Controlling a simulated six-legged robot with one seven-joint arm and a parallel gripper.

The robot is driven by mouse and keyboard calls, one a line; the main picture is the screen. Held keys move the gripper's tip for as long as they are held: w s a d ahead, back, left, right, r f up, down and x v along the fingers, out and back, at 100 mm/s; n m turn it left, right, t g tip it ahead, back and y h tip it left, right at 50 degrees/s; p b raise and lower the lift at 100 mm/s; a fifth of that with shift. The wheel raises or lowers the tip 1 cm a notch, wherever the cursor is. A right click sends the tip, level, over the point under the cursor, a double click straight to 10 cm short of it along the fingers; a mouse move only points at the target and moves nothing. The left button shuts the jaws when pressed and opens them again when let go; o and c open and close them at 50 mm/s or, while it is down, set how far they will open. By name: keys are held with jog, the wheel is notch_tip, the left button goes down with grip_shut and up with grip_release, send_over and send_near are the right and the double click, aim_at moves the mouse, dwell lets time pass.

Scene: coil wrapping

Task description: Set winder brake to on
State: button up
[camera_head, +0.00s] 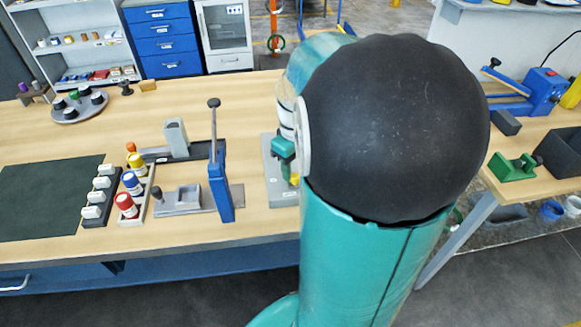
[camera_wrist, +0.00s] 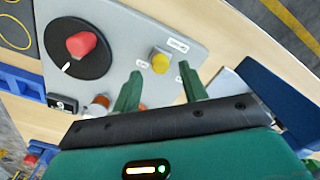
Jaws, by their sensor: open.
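A grey control panel (camera_wrist: 130,25) fills the upper part of the wrist view; it also shows on the bench in the head view (camera_head: 283,196). On it are a red knob (camera_wrist: 82,44) on a black dial with a white mark, and a small yellow control (camera_wrist: 160,62) with two white labels beside it. The label text is too small to read, so I cannot tell which control is the winder brake or its setting. My gripper (camera_wrist: 160,76) is open, its green fingertips apart just below the yellow control. In the head view my arm hides part of the panel.
A blue upright lever (camera_head: 220,180) stands left of the panel. Several bottles (camera_head: 130,185) and a dark green mat (camera_head: 50,198) lie further left. In the wrist view a dark blue block (camera_wrist: 262,92) is close to the right finger, and a copper-coloured part (camera_wrist: 99,103) is at the left.

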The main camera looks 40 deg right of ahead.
jog(key=shift+f, duration=1.2)
jog(key=shift+c, duration=0.2)
grip_shut()
jog(key=shift+w+a, duration=0.55)
jog(key=shift+a, duration=0.2)
jog(key=shift+w+a, duration=0.55)
jog(key=shift+a, duration=0.2)
